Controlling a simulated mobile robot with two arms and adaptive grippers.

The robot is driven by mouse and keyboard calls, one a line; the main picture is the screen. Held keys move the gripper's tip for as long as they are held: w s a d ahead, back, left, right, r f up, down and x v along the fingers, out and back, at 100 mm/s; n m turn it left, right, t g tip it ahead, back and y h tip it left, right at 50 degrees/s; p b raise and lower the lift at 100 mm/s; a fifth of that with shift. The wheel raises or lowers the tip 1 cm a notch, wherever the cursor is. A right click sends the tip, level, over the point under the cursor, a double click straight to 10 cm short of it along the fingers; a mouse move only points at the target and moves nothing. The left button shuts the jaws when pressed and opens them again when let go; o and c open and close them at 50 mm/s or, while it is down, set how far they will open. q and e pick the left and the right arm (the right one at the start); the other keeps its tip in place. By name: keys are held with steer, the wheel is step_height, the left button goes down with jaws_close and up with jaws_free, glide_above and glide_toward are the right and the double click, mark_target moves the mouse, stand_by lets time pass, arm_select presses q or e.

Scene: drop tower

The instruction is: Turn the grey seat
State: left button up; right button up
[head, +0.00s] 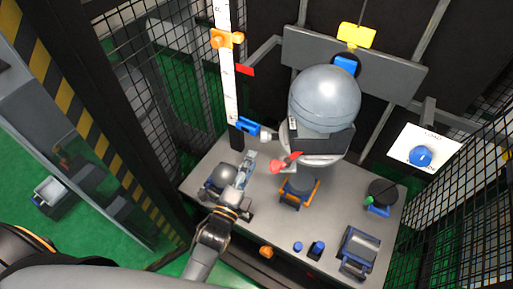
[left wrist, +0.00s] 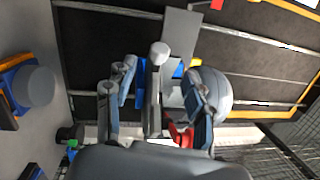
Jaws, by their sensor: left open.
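A grey round-topped piece on a blue-and-orange mount (head: 298,187) stands mid-bench; I cannot tell if it or another grey part is the seat. What looks like the same kind of piece shows at the left edge of the left wrist view (left wrist: 38,88). A large grey ball (head: 325,97) sits in a pale holder with a dark block; it is partly hidden behind a finger in the left wrist view (left wrist: 222,95). My left gripper (head: 250,158) is open over the bench's left part, below a blue piece with a white tip (head: 250,127). A white-tipped grey bar (left wrist: 159,52) shows between its fingers; contact is unclear.
The grey bench (head: 340,205) carries a red pointer (head: 285,163), a blue-based dark knob (head: 380,192) and a blue-and-grey block (head: 358,250). A white scale post (head: 228,80) stands behind left. A panel with a blue dial (head: 421,156) is at right. Mesh fences flank the bench.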

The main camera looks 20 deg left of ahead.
arm_select(q)
steer(key=shift+s+a+f, duration=0.15)
steer(key=shift+s, duration=0.95)
